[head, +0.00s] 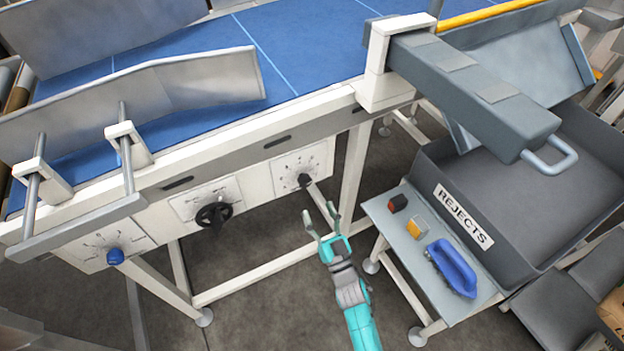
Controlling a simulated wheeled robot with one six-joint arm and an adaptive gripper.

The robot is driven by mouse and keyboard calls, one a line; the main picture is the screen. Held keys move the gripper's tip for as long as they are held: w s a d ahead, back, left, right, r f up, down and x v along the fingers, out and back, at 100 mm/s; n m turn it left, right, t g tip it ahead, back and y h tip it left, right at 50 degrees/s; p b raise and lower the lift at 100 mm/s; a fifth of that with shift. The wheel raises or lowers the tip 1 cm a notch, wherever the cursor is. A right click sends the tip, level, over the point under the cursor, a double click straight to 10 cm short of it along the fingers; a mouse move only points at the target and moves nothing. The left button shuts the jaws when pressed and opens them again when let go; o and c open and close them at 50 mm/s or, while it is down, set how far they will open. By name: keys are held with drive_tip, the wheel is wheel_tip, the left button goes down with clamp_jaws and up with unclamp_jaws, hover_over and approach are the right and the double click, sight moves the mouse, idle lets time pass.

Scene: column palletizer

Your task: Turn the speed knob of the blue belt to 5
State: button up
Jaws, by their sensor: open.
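The blue belt (200,80) runs along the top of a white conveyor frame. Its front panel carries three controls. A blue knob (116,256) sits on a marked dial at the left. A black lobed knob (214,214) sits on a plate in the middle. A small dark knob (305,181) sits on a marked dial (292,166) at the right. The dial figures are too small to read. My gripper (319,212) is open and empty, just below the right-hand dial, with its fingers pointing up toward it. It appears apart from the dark knob.
A grey bin labelled REJECTS (463,214) stands at the right. A grey arm with a handle (480,90) overhangs the bin. White frame legs stand below the panel; the floor (270,310) is open.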

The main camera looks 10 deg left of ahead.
sight(307, 184)
drive_tip(key=x, duration=0.9)
drive_tip(key=shift+w+a+r, duration=0.1)
drive_tip(key=shift+w, duration=0.05)
drive_tip(key=c, duration=1.2)
